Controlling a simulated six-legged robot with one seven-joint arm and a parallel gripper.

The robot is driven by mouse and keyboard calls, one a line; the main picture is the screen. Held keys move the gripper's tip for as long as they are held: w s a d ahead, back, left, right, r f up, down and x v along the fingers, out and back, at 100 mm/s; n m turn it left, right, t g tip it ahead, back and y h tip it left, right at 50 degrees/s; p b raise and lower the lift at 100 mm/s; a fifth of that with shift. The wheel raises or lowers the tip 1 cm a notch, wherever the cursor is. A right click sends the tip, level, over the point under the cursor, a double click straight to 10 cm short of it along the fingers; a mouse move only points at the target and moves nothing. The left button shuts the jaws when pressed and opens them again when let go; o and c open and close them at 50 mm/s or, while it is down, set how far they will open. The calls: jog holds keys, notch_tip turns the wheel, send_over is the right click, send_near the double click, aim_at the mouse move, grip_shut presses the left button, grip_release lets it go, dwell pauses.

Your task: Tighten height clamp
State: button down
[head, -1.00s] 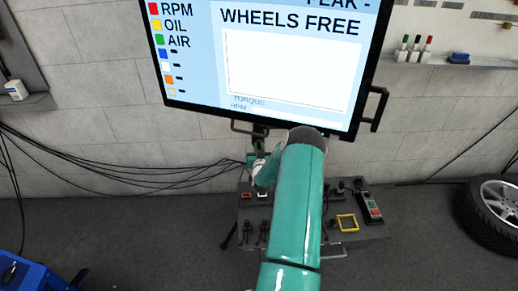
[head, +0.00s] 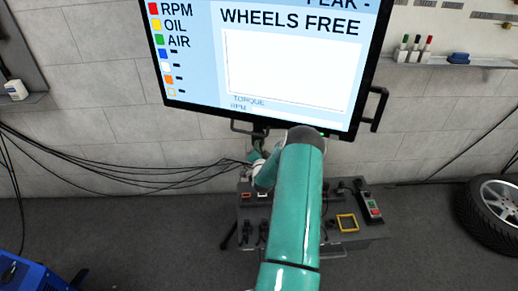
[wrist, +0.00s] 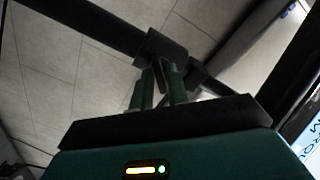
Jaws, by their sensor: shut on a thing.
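The height clamp (wrist: 166,46) is a dark block on a dark pole that crosses the upper part of the wrist view. My gripper (wrist: 160,72) has its two green fingers up against the clamp, shut on a narrow grey part between them that looks like its handle. The fingertips partly hide that part, so its exact angle is hard to tell. In the head view my teal arm covers most of the area below the screen, and the clamp cannot be made out clearly there.
A large screen (head: 290,70) reading "WHEELS FREE" hangs above my arm, with a side handle (head: 378,108). A dark console (head: 345,240) with switches and a yellow frame stands below. Black cables (head: 120,170) run along the wall at left. A wheel (head: 492,215) stands at right.

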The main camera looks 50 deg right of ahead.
jog(key=shift+m, duration=4.2)
jog(key=shift+f, duration=0.1)
jog(key=c, duration=1.5)
grip_release()
jog(key=shift+c, duration=0.2)
jog(key=v, duration=1.4)
jog(key=shift+d, duration=0.1)
